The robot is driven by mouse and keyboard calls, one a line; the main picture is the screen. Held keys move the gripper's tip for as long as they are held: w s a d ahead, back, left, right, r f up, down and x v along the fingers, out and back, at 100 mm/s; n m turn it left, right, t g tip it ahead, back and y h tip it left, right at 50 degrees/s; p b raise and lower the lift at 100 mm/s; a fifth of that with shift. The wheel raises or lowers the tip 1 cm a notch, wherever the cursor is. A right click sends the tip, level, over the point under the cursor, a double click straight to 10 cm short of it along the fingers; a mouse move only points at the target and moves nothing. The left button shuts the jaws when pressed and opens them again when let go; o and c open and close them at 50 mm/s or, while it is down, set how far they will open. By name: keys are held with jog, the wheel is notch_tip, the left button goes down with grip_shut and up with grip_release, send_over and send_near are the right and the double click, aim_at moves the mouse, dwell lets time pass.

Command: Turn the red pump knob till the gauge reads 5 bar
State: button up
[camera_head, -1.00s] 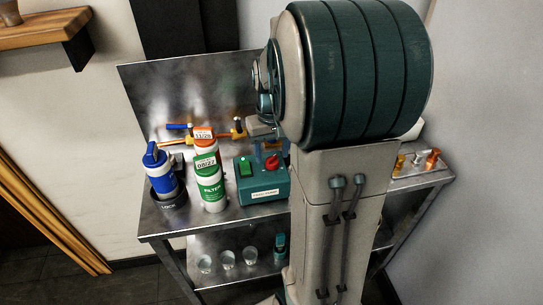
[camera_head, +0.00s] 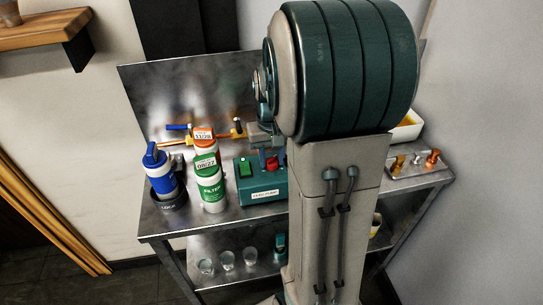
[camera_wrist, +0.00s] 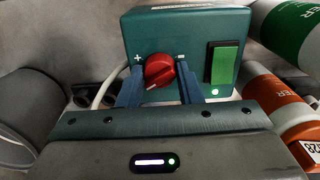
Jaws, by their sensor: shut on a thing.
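The red pump knob (camera_wrist: 159,71) sits on the front of the teal pump box (camera_wrist: 145,32), between a plus mark on its left and a minus mark on its right. A pale pointer line shows on the knob. My gripper (camera_wrist: 160,90) has its two blue fingers on either side of the knob and is shut on it.
The green switch (camera_head: 246,168) is on the same box. White and green (camera_head: 210,188) and orange-topped (camera_head: 203,139) filter cartridges and a blue canister (camera_head: 160,172) stand to the left. Brass fittings (camera_head: 433,158) lie at the right. Cups (camera_head: 228,259) stand on the lower shelf.

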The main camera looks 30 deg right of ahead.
aim_at(271, 158)
jog(key=m, duration=0.3)
jog(key=shift+m, duration=0.4)
jog(key=o, duration=1)
jog(key=shift+c, duration=0.2)
notch_tip(271, 158, up, 14)
jog(key=shift+p, duration=0.35)
jog(key=shift+f, duration=0.1)
jog(key=s+a+f+n+t, duration=0.3)
jog(key=s+a+f+n, duration=0.3)
jog(key=s+a, duration=0.6)
jog(key=shift+s+a+f+n, duration=0.15)
jog(key=shift+s+f+n, duration=0.25)
jog(key=shift+f, duration=0.55)
